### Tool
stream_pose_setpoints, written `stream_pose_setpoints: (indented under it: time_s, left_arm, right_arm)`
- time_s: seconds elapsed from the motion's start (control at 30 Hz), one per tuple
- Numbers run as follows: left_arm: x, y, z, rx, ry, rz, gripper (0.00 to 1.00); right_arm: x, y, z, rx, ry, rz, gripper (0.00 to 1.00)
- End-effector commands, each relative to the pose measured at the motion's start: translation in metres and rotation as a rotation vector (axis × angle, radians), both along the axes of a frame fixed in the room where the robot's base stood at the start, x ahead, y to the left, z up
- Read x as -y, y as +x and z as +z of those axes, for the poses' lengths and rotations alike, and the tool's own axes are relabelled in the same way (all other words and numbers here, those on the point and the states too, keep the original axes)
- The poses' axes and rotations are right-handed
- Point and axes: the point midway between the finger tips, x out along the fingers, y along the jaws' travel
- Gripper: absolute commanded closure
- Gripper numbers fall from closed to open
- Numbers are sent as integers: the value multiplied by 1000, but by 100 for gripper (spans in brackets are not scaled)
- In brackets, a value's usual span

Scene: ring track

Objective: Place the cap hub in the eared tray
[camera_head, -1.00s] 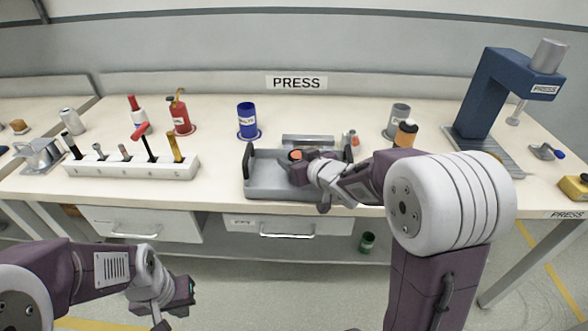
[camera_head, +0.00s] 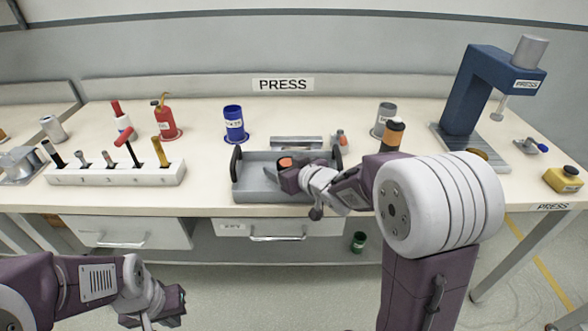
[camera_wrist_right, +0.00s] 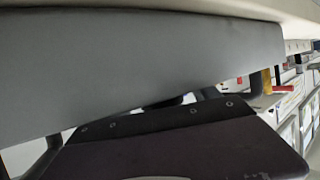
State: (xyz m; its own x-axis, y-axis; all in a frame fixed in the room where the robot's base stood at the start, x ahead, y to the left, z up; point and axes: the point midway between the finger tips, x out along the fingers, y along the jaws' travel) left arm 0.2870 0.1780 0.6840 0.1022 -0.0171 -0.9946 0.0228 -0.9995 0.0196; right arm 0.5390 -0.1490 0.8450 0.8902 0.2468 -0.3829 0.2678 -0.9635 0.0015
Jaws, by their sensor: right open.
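The eared tray (camera_head: 270,196) is a grey, shallow tray with a dark upright ear at each end, near the bench's front edge. My right gripper (camera_head: 287,175) is open at the middle of the tray, low over it. A small orange-topped piece (camera_head: 285,161) shows at the gripper; I cannot tell whether it is the cap hub or touches the jaws. In the right wrist view a grey slab-like surface (camera_wrist_right: 130,70) fills the upper part and hides the fingertips. My left gripper (camera_head: 177,303) hangs low in front of the bench, its jaws unclear.
A white rack (camera_head: 115,173) of tools stands left of the tray.

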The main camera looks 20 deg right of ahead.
Motion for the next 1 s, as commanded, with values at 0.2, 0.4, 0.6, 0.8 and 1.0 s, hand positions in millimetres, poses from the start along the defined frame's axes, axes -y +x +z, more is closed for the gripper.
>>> stream_pose_setpoints:
  time_s: [0.2, 0.4, 0.6, 0.8, 1.0]
  left_arm:
    - [0, 0, 23, 0, 0, 0, 100]
    - [0, 0, 14, 0, 0, 0, 100]
    - [0, 0, 5, 0, 0, 0, 100]
    - [0, 0, 5, 0, 0, 0, 100]
    - [0, 0, 5, 0, 0, 0, 100]
  right_arm:
    - [14, -46, 26, 1, 0, -4, 30]
    - [22, -80, 32, 9, 3, 4, 30]
    - [26, -95, 39, 3, 2, 1, 30]
    - [27, -98, 41, -1, 1, -2, 30]
    - [27, -97, 42, -1, 2, -1, 30]
